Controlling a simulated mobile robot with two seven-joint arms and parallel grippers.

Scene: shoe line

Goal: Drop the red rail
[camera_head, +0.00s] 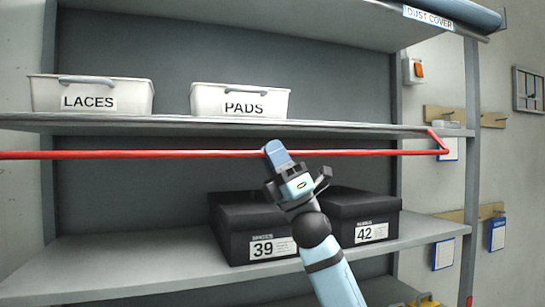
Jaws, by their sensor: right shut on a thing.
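The red rail (120,154) runs level across the camera_head view, just below the front edge of the middle shelf. Its right end bends up and back near the shelf's right post. My right gripper (278,154) comes up from below and is shut on the rail near the middle of the picture. The fingers cover a short stretch of the rail. My left gripper does not show.
White bins marked LACES (135,99) and PADS (205,101) stand on the middle shelf (350,128). Black shoe boxes marked 39 (233,240) and 42 (345,208) stand on the lower shelf (130,262), close behind my right arm. The lower shelf's left part is clear.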

